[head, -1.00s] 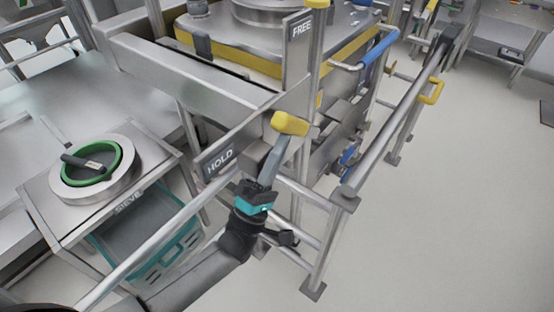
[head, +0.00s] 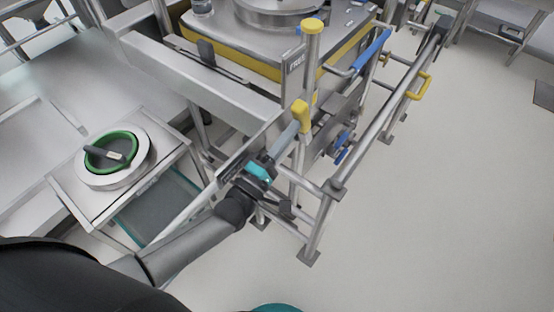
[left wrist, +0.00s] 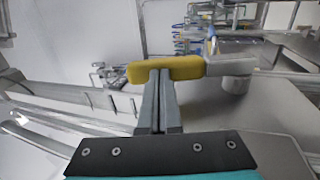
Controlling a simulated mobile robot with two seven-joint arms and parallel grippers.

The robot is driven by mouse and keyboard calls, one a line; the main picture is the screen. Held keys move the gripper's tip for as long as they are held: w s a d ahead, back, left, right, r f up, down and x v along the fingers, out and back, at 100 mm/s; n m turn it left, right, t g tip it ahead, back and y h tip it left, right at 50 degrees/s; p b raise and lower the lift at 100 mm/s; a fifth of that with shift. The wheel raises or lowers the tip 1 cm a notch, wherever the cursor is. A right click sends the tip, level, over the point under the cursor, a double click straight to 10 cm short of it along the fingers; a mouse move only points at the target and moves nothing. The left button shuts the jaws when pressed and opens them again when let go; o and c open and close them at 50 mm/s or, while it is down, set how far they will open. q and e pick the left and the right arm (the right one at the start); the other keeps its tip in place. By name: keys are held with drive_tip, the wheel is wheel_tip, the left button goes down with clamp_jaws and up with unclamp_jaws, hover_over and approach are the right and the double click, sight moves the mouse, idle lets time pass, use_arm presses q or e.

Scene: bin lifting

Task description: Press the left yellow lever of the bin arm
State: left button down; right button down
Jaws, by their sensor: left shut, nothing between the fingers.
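The yellow lever (head: 301,114) is at the near side of the bin arm's metal frame, at the centre of the head view. In the left wrist view the yellow lever (left wrist: 165,69) lies across the fingertips. My left gripper (head: 291,131) is shut and empty, its grey fingertips right at the lever; they appear to touch it. The shut fingers also show in the left wrist view (left wrist: 159,78). A second yellow-topped lever (head: 313,26) stands farther back, beside the FREE plate (head: 296,61). My right gripper is not in view.
Metal rails (head: 375,130) run along the right of the frame, with a yellow handle (head: 419,87) and a blue handle (head: 372,50). A sieve with a green ring (head: 111,151) sits on a side table at left.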

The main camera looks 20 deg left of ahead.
sight(301, 116)
use_arm(q)
drive_tip(key=w+r+g+p, duration=0.1)
drive_tip(key=p, duration=0.1)
drive_tip(key=w+r+g+y+p, duration=0.1)
drive_tip(key=p, duration=0.1)
drive_tip(key=shift+w+d+g, duration=0.15)
drive_tip(key=shift+d+g, duration=0.15)
drive_tip(key=shift+d, duration=0.1)
drive_tip(key=shift+w+d+r+p, duration=0.1)
drive_tip(key=shift+w+d+p, duration=0.1)
drive_tip(key=shift+w+p, duration=0.35)
drive_tip(key=shift+w+r, duration=0.1)
drive_tip(key=shift+r, duration=0.05)
